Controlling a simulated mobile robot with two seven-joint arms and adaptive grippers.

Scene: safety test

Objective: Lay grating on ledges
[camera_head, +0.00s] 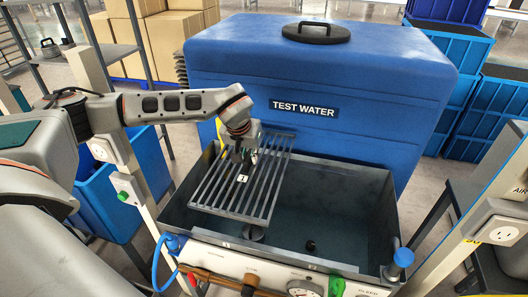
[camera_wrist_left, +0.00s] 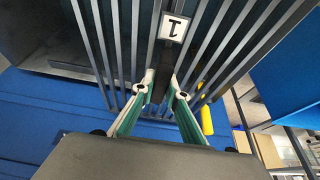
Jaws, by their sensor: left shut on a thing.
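The dark metal grating (camera_head: 242,179), with a white tag marked 1, is over the left part of the grey open tank (camera_head: 375,205) in the head view. My left gripper (camera_head: 244,153) is above it and shut on its middle bar. The left wrist view shows the fingers (camera_wrist_left: 163,84) closed on that bar beside the tag (camera_wrist_left: 174,27). The grating looks slightly turned against the tank, and its far end overlaps the back rim. I cannot tell whether it touches the tank. The ledges cannot be made out clearly. My right gripper is out of view.
A big blue TEST WATER container (camera_head: 320,75) stands right behind the tank. A blue bin (camera_head: 118,190) is at left, and a post with a socket (camera_head: 503,232) at right. The tank's right half is open.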

